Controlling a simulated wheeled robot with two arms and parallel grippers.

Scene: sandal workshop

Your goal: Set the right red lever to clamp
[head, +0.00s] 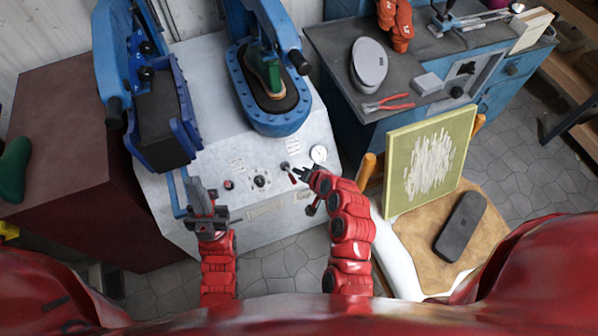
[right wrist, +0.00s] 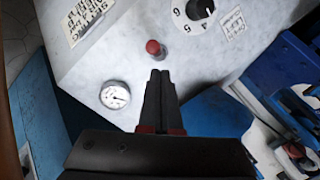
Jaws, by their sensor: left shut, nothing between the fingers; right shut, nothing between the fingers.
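The right red lever (head: 293,179) stands on the pale sloping control panel of the press machine, between a numbered dial and a round gauge. In the right wrist view its red tip (right wrist: 153,47) shows just beyond my fingertips. My right gripper (head: 302,173) is shut and empty, close beside the lever; in the right wrist view its closed fingers (right wrist: 159,76) point at it with a small gap in the picture. I cannot tell whether they touch. My left gripper (head: 193,185) is shut and empty over the panel's left part.
A workbench (head: 330,50) and a chair with a yellow-framed board (head: 398,170) stand to the right.

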